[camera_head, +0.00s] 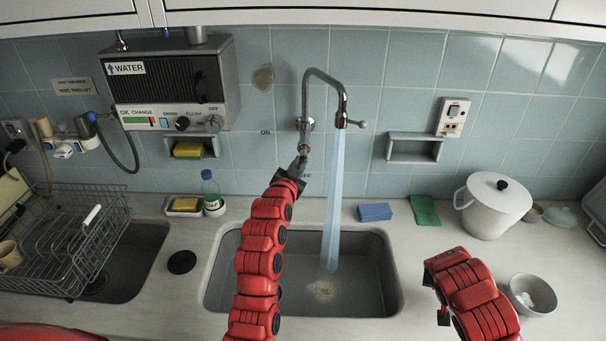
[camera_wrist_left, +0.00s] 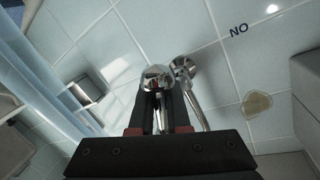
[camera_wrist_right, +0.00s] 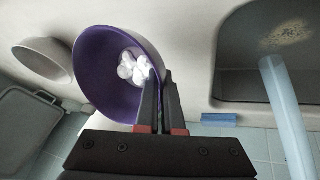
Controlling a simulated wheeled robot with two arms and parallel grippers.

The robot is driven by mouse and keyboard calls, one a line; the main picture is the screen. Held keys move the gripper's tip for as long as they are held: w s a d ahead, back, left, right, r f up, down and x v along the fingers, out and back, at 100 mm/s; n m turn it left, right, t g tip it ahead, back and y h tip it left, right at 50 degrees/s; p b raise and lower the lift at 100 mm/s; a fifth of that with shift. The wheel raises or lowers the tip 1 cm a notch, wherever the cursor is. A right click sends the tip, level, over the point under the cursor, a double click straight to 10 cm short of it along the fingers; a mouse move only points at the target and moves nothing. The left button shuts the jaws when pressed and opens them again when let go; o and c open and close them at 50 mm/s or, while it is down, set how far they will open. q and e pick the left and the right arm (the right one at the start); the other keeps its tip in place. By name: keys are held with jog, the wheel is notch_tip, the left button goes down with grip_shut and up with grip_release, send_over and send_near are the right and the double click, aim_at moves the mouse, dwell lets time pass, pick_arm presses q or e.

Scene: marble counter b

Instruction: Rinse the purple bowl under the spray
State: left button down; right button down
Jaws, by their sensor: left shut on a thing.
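The purple bowl (camera_wrist_right: 90,75) shows in the right wrist view with white lumps (camera_wrist_right: 133,68) inside. My right gripper (camera_wrist_right: 159,75) has its fingertips at the bowl's rim, one finger over the inside and one outside; whether they grip it is unclear. I cannot make out this bowl in the head view, where my right arm covers part of the counter. My left gripper (camera_head: 302,153) is shut on the chrome tap handle (camera_wrist_left: 158,78) below the spout. Water (camera_head: 335,195) runs from the tap (camera_head: 340,95) into the sink (camera_head: 378,270).
A pale bowl (camera_head: 519,298) stands at the right front, and a white lidded pot (camera_head: 490,210) behind it. A blue sponge (camera_head: 375,212) and green cloth (camera_head: 425,210) lie behind the sink. A wire dish rack (camera_head: 75,240) stands left. A brownish patch (camera_head: 322,290) marks the sink floor.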

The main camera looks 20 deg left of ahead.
pick_arm(q)
jog(key=shift+f, duration=0.1)
pick_arm(e)
jog(key=shift+f, duration=0.2)
pick_arm(q)
jog(key=c, duration=0.9)
grip_release()
jog(key=shift+s, duration=0.15)
pick_arm(e)
jog(key=shift+f, duration=0.2)
notch_tip(320, 180, down, 3)
jog(key=b, duration=0.3)
jog(key=shift+r, duration=0.15)
pick_arm(q)
jog(key=s, duration=0.4)
jog(key=s+r, duration=0.1)
jog(key=s, duration=0.6)
jog(key=shift+s+d+r, duration=0.25)
jog(key=shift+s, duration=0.1)
jog(key=shift+r, duration=0.1)
pick_arm(e)
jog(key=shift+r, duration=0.1)
